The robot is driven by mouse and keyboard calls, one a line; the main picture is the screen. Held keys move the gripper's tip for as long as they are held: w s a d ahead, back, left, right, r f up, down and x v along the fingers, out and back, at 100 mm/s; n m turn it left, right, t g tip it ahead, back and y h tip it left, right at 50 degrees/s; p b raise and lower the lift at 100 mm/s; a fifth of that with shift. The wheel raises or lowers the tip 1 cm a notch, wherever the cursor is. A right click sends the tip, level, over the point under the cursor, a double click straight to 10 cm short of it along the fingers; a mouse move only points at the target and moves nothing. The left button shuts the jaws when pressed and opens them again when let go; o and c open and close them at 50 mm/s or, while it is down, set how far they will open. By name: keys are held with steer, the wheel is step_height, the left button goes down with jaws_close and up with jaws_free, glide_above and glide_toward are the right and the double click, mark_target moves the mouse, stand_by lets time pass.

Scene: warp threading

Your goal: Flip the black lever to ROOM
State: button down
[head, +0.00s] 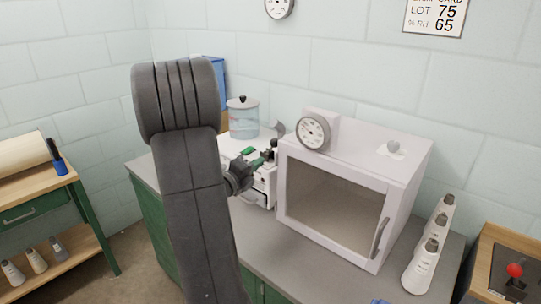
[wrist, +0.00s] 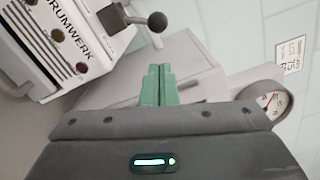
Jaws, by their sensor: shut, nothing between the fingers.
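The black lever (wrist: 135,19) shows in the wrist view, with a round ball knob at its right end and a black hub at its left. It is mounted by the white machine with partly visible "RUMWERK" lettering (wrist: 30,45). My gripper (wrist: 158,68) has green fingers pressed together, empty, pointing toward the lever; a gap shows between the fingertips and the ball knob. In the head view my gripper (head: 255,160) is at the white machine (head: 262,184), just left of the cabinet, and my arm hides part of the machine. No ROOM marking is readable.
A white cabinet with a glass door (head: 335,205) and a dial gauge (head: 313,132) stands close on the right. A lidded glass jar (head: 243,118) is behind the machine. White bottles (head: 428,250) stand at the right end of the grey counter (head: 290,268). The counter front is clear.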

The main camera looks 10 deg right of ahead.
mark_target(276, 142)
steer(key=p+x, duration=0.2)
steer(key=x, duration=0.7)
steer(key=shift+w+d+p, duration=0.2)
steer(key=shift+d+p, duration=0.1)
steer(key=shift+p, duration=0.1)
steer(key=shift+w+a+r+n, duration=0.25)
steer(key=shift+r+n, duration=0.2)
steer(key=shift+n, duration=0.25)
steer(key=shift+w+a+r+n+p, duration=0.35)
steer(key=shift+w+r+n, duration=0.15)
steer(key=shift+n, duration=0.6)
steer(key=w+n, duration=0.1)
steer(key=a+r+n+p, duration=0.1)
steer(key=n, duration=0.1)
steer(key=shift+w+a+r+n+p, duration=0.1)
steer(key=shift+w+a+n+p, duration=0.1)
steer(key=shift+w+n+p, duration=0.15)
steer(key=shift+w+a+n, duration=0.55)
steer(key=shift+w+n, duration=0.15)
steer(key=shift+n, duration=0.45)
steer(key=shift+w+a+b, duration=0.4)
steer(key=shift+w+a, duration=0.15)
steer(key=shift+w, duration=0.2)
